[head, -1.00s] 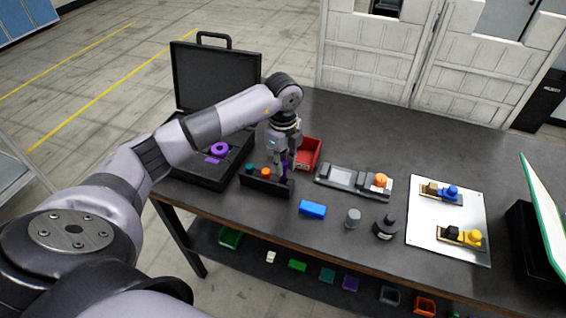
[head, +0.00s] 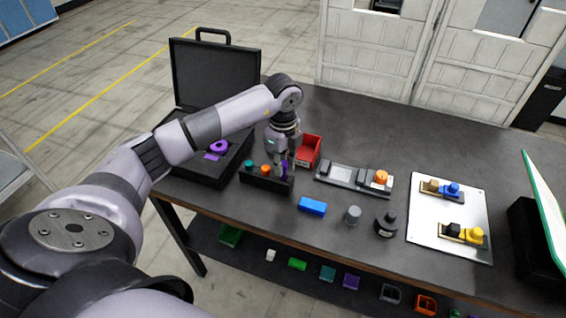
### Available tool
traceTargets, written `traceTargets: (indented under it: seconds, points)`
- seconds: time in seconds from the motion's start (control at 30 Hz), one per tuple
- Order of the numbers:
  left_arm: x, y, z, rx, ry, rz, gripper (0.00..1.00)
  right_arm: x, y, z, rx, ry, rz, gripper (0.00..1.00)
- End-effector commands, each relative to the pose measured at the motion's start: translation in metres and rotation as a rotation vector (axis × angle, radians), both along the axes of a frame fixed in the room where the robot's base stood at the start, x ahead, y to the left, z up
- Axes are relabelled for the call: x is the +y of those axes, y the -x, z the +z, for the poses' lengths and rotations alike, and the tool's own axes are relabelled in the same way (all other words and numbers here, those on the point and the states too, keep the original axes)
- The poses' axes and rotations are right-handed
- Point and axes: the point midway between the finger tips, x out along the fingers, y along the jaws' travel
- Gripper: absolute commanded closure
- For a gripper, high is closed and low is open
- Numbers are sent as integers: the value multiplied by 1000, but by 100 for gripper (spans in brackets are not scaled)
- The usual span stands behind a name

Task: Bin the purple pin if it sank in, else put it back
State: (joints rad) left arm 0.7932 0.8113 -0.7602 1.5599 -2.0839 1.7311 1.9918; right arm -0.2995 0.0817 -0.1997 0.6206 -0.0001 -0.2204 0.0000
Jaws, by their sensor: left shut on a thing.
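A black rack (head: 258,183) stands at the front left of the table, with a teal pin (head: 249,164) and an orange pin (head: 266,170) in it. My left gripper (head: 281,172) points down over the rack's right end and is shut on the purple pin (head: 285,166). The fingers cover much of the pin, and I cannot tell how deep its lower end sits. An open red bin (head: 311,148) stands just behind and right of the gripper. My right gripper is not in view.
An open black case (head: 212,80) with a purple ring (head: 219,146) lies left of the rack. A grey fixture (head: 341,176), blue block (head: 312,206), grey cylinder (head: 352,215) and white plate (head: 424,237) are to the right. The table behind the fixture is clear.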

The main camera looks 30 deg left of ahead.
Motion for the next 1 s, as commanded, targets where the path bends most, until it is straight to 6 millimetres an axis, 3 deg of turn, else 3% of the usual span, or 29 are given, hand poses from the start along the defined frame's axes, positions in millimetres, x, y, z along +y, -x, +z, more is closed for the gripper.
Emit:
traceTargets:
  seconds: [0.73,0.77,1.0]
  points:
    - [0,0,-10,0,0,0,100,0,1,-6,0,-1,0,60]
    - [0,0,-10,0,0,0,79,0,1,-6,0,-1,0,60]
    - [0,0,-10,0,0,0,63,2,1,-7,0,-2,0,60]
